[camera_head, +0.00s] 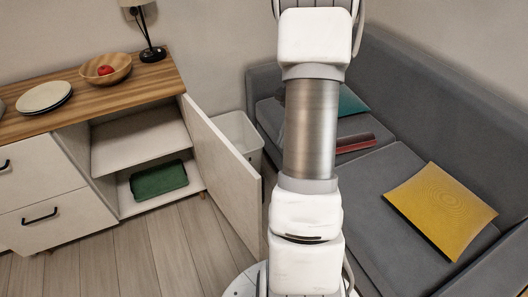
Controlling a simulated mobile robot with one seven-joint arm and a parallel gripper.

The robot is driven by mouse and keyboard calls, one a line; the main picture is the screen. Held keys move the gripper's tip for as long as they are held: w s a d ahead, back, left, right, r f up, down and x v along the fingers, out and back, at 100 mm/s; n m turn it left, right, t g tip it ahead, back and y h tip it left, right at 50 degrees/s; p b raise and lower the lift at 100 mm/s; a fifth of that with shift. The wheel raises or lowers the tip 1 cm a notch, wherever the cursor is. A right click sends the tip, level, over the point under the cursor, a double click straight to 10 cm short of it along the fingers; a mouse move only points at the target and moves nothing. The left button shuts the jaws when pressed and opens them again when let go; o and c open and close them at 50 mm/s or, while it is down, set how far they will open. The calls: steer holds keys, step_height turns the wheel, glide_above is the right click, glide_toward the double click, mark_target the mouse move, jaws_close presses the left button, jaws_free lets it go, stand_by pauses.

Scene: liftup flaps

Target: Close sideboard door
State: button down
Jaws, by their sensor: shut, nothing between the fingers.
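The sideboard (95,112) stands at the left, with a wooden top and white front. Its door (226,172) is hinged at the right side of the open compartment and stands wide open, swung out toward the room. My arm rises through the middle of the view, to the right of the door. My gripper is not visible in this view.
A grey sofa (385,185) with a yellow cushion (438,208) fills the right. A white bin (238,132) stands behind the door. A bowl (106,69), plates (44,97) and a lamp (151,53) sit on the sideboard. The wooden floor (150,250) before the compartment is clear.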

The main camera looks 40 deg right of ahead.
steer(key=a+f+b, duration=0.3)
steer(key=a+f, duration=0.4)
steer(key=f, duration=0.1)
steer(key=shift+w+a+f+b, duration=0.2)
steer(key=shift+a+f+b, duration=0.15)
steer(key=shift+f+b, duration=0.05)
steer(key=shift+a, duration=0.1)
